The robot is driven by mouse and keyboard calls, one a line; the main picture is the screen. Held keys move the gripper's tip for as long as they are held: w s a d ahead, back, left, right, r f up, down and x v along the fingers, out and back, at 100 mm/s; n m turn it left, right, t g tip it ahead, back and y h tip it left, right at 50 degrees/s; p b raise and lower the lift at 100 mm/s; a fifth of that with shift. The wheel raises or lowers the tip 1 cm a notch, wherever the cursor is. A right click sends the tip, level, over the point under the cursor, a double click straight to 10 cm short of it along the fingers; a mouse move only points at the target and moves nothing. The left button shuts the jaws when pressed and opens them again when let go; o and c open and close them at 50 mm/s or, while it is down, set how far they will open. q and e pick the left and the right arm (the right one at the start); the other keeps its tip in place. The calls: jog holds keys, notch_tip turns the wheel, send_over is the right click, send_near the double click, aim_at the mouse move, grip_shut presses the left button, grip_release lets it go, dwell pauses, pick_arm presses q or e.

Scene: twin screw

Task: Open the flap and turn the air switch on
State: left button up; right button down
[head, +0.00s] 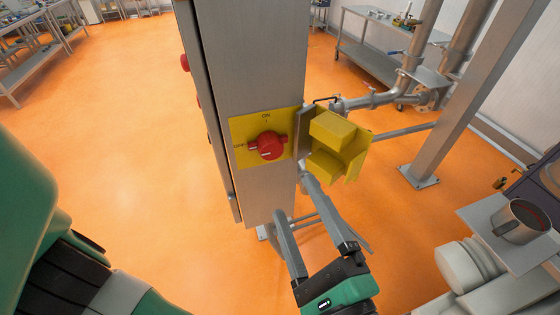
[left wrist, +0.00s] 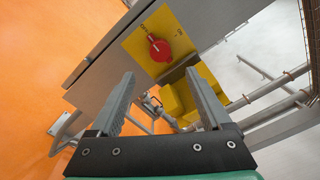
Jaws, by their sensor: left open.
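The air switch is a red rotary knob (head: 267,146) on a yellow plate (head: 240,128) on the grey cabinet. ON is marked above it and OFF at its left; its handle lies roughly sideways, in line with OFF. The yellow flap (head: 335,146) stands swung open to the right, leaving the knob uncovered. My left gripper (head: 297,195) is open and empty, below the plate and flap. In the left wrist view, the knob (left wrist: 158,49) shows beyond the spread fingers (left wrist: 159,73), and the flap (left wrist: 205,92) is partly behind the right finger. My right gripper is not in view.
The tall cabinet (head: 254,60) carries red buttons on its left side. Metal pipes (head: 385,95) run behind the flap. A steel post (head: 465,85) and a metal pot (head: 521,221) stand at the right.

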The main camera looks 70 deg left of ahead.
aim_at(273, 153)
pick_arm(q)
jog(key=a+p, duration=0.1)
jog(key=a, duration=1)
jog(key=shift+s+a+p, duration=0.1)
jog(key=shift+a+p, duration=0.15)
jog(key=shift+p, duration=0.1)
grip_shut()
